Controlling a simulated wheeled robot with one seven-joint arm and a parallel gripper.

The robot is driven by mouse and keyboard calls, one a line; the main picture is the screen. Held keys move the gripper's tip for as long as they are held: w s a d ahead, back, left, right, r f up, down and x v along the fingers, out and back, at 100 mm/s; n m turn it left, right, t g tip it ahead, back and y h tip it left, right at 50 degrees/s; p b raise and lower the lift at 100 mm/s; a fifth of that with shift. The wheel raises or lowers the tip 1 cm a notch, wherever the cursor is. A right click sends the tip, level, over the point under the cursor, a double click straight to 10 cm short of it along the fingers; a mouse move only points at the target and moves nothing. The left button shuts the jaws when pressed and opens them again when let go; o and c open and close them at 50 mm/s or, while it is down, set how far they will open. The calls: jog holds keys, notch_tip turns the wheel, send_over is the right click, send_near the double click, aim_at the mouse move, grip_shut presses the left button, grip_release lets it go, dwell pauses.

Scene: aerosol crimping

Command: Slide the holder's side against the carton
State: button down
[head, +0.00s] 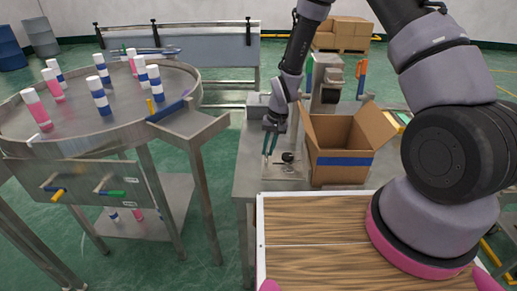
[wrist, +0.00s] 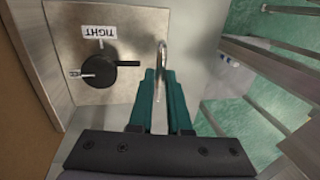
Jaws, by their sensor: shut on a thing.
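The holder appears to be the flat metal plate (wrist: 72,25) with a black knob (wrist: 100,70), a TIGHT label and an upright metal loop handle (wrist: 161,55). In the head view the plate (head: 284,174) lies on the metal table, left of the open cardboard carton (head: 340,167) with a blue band. In the wrist view the carton's brown wall (wrist: 18,110) stands at the left. A grey strip lies between plate and carton; I cannot tell whether they touch. My gripper (head: 268,155), with teal fingers, is shut on the loop handle; it also shows in the wrist view (wrist: 160,78).
The carton's flaps stand open. A grey machine (head: 328,80) stands behind it on the table. A round table (head: 122,90) with several pink- and blue-banded cans is at the left. The table's edge (head: 238,165) is close to the plate's left.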

jog(key=shift+d, duration=0.65)
jog(key=c, duration=0.9)
grip_release()
jog(key=shift+o, duration=0.2)
jog(key=shift+r, duration=0.1)
notch_tip(320, 180, up, 10)
jog(key=d, duration=0.2)
jog(key=shift+r, duration=0.2)
jog(key=shift+r, duration=0.1)
